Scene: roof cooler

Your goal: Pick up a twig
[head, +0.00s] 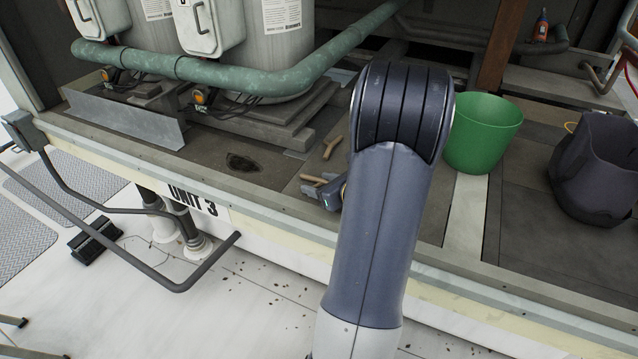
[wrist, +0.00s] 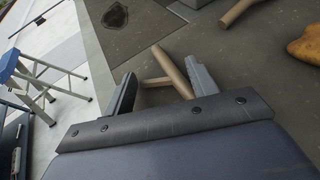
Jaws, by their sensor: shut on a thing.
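A forked tan twig (wrist: 173,72) lies between the two fingers of my gripper (wrist: 160,80) in the wrist view, and my gripper is shut on it. In the head view the same twig (head: 313,179) shows at the tips of my gripper (head: 327,191), low over the grey deck near its front edge. My arm hides part of the gripper there. A second forked twig (head: 332,147) lies on the deck farther back; a twig also shows at the top of the wrist view (wrist: 237,12).
A green bucket (head: 482,132) and a dark soft bucket (head: 595,170) stand right of my arm. A green pipe (head: 240,75) crosses the back. The wrist view shows a stepladder (wrist: 35,80) and a brown object (wrist: 307,45).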

